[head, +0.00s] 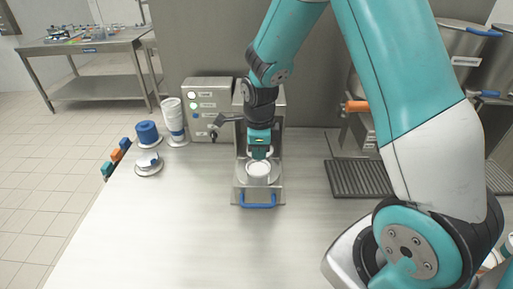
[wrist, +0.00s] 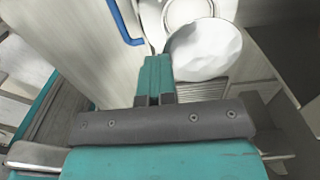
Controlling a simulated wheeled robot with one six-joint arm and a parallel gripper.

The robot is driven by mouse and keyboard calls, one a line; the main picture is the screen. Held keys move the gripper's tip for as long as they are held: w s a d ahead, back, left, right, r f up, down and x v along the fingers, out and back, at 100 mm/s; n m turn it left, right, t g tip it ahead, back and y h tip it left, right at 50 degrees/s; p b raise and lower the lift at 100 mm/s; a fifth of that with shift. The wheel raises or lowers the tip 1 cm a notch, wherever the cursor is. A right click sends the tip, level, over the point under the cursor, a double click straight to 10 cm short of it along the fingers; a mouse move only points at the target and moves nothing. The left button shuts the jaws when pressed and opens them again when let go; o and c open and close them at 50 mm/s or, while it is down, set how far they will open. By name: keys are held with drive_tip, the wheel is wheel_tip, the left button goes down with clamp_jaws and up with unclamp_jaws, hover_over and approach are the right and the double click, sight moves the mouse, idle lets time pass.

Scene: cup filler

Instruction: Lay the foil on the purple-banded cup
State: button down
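My gripper (head: 259,150) is low in front of the filler machine, just behind a white round top (head: 258,169) in the machine's holder. In the wrist view my gripper's teal fingers (wrist: 156,62) are close together at the edge of a white, slightly creased foil disc (wrist: 207,52), which they pinch. A round white cup rim (wrist: 184,12) shows partly beyond the foil, at the top of that view. The foil overlaps part of it there; I cannot tell whether they touch. No purple band is visible on the cup.
The steel holder has a blue handle (head: 257,206), also in the wrist view (wrist: 124,24). The machine's button box (head: 208,108) stands behind. At left are a white cup stack (head: 173,118), a blue stack (head: 148,133) and a low white disc stack (head: 149,165). The front counter is clear.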

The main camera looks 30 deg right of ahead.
sight(257, 179)
drive_tip(key=shift+a+f+b, duration=0.15)
drive_tip(key=shift+f+b, duration=0.4)
drive_tip(key=shift+f, duration=0.3)
wheel_tip(257, 179, down, 4)
drive_tip(key=b, duration=0.3)
drive_tip(key=shift+f+b, duration=0.25)
drive_tip(key=shift+b, duration=0.05)
drive_tip(key=shift+f, duration=0.15)
idle(0.5)
drive_tip(key=c, duration=1.4)
unclamp_jaws()
drive_tip(key=shift+o, duration=0.2)
drive_tip(key=shift+w, duration=0.1)
wheel_tip(257, 179, up, 17)
drive_tip(key=b, duration=0.1)
